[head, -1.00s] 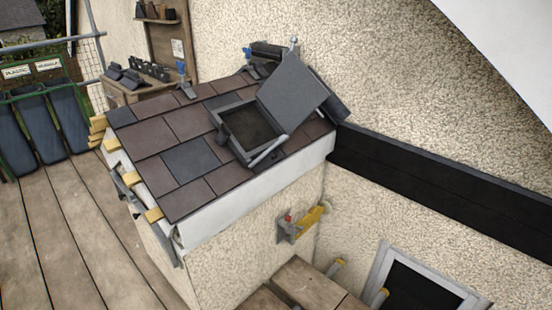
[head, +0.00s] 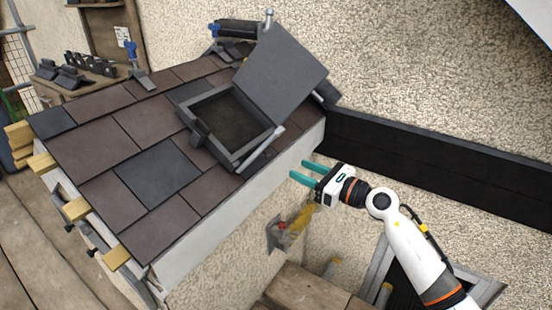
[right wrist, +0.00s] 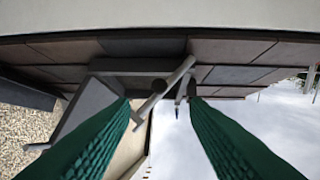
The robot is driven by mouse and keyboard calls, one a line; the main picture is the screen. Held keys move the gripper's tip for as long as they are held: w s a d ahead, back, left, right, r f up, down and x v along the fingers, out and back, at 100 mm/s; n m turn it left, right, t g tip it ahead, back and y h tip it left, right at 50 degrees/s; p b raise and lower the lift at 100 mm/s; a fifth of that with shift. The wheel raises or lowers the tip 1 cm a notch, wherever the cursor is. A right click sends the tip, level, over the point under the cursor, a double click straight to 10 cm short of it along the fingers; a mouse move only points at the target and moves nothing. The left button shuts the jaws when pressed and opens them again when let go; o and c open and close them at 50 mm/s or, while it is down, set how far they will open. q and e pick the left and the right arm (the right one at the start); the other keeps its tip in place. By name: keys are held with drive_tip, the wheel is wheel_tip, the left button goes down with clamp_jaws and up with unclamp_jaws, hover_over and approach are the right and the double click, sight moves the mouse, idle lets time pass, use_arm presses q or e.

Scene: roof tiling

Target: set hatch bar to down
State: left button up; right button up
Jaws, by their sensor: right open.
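The roof hatch frame (head: 218,150) sits in the tiled roof, with its dark grey lid (head: 283,72) raised and leaning back. A light grey bar (head: 262,146) lies along the hatch's lower right side, sloping up to the right. In the right wrist view the bar (right wrist: 165,88) shows as a slanted pale rod beside the hatch frame (right wrist: 140,66), beyond the fingers. My right gripper (head: 302,171) is open and empty, right of the roof's white edge and apart from the bar. Its green fingers (right wrist: 160,104) frame the bar in the wrist view. My left gripper is not in view.
The white roof edge (head: 240,192) lies between my right gripper and the hatch. A black band (head: 430,165) runs along the rough wall. A yellow-handled tool (head: 298,221) hangs below. Wooden battens (head: 78,208) stick out at left.

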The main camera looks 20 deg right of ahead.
drive_tip(key=x, duration=0.8)
drive_tip(key=shift+w+a, duration=0.2)
drive_tip(key=shift+w, duration=0.15)
drive_tip(key=shift+f, duration=0.1)
clamp_jaws()
